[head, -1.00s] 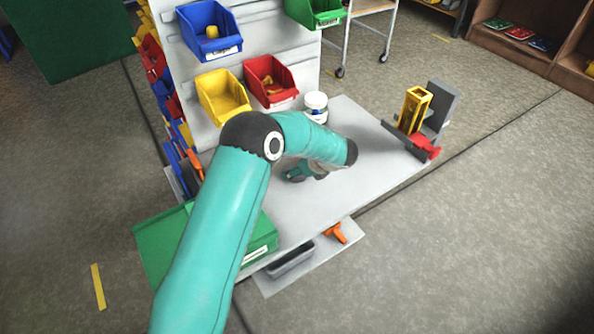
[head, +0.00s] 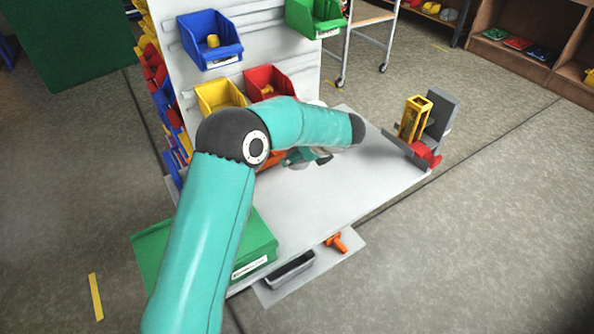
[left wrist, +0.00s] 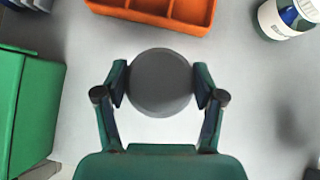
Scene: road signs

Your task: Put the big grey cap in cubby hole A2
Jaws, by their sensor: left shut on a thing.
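The big grey cap (left wrist: 160,82) is round and sits between the fingertips of my left gripper (left wrist: 161,84) in the left wrist view. The gripper is shut on it, one finger on each side. In the head view the left gripper (head: 308,157) is over the far part of the table, partly hidden by my arm, and I cannot make out the cap there. An orange compartment tray (left wrist: 172,10) is just beyond the cap in the left wrist view, cut by the frame edge. Its compartment labels are not visible. My right gripper is not in view.
A green box (left wrist: 30,105) is at the left. A grey stand with a yellow part (head: 413,118) is at the table's right end. The table's middle (head: 330,205) is clear.

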